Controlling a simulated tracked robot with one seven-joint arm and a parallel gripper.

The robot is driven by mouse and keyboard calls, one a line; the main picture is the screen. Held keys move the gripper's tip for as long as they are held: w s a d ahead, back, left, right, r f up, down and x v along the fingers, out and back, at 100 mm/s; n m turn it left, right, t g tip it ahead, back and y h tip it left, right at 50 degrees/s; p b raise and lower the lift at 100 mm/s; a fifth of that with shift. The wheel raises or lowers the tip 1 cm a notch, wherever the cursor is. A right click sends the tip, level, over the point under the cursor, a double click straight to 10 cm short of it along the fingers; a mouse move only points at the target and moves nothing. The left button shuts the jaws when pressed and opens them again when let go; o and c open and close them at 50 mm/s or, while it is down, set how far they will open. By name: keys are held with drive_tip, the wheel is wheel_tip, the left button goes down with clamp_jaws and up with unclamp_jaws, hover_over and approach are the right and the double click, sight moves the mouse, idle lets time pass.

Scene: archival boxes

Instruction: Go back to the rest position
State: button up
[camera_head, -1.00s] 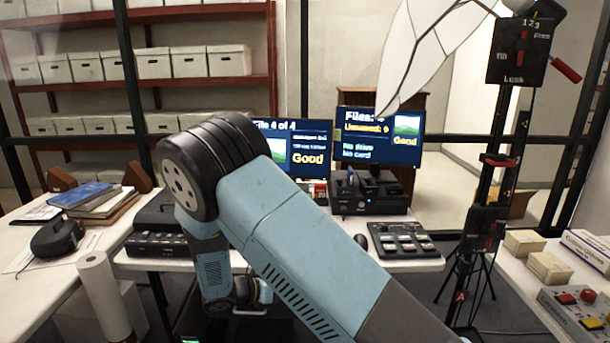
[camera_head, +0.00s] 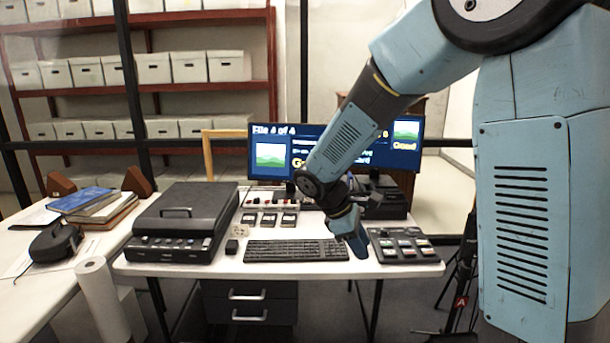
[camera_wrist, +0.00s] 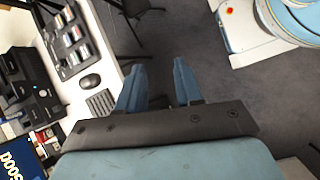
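My gripper (camera_head: 358,246) is over the right part of the white desk (camera_head: 180,268) in the head view, pointing down in front of the monitors. In the wrist view my gripper (camera_wrist: 159,68) has its two blue fingers apart, with only dark floor between them. Nothing is held. My arm is raised at the right of the head view and bends down to the gripper. The keyboard (camera_head: 290,251) lies just left of the gripper, and the button panel (camera_head: 402,245) lies just right of it. I cannot tell the gap above the desk.
A black scanner case (camera_head: 182,218) stands on the desk's left. The left monitor (camera_head: 270,165) shows "File 4 of 4"; my arm partly covers both monitors. A side table with books (camera_head: 92,205) and a paper roll (camera_head: 103,300) is at left. The wrist view shows a mouse (camera_wrist: 90,82) and open floor.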

drive_tip(key=s+d+r+m+t+y, duration=0.2)
drive_tip(key=s+d+r+m, duration=0.3)
drive_tip(key=s, duration=0.5)
drive_tip(key=s+d+r+m+t+y, duration=0.3)
drive_tip(key=s+d+r+m+y, duration=0.1)
drive_tip(key=s+r+m, duration=0.5)
drive_tip(key=shift+s+d+r+m, duration=0.3)
drive_tip(key=shift+s+d, duration=0.1)
drive_tip(key=shift+d, duration=0.3)
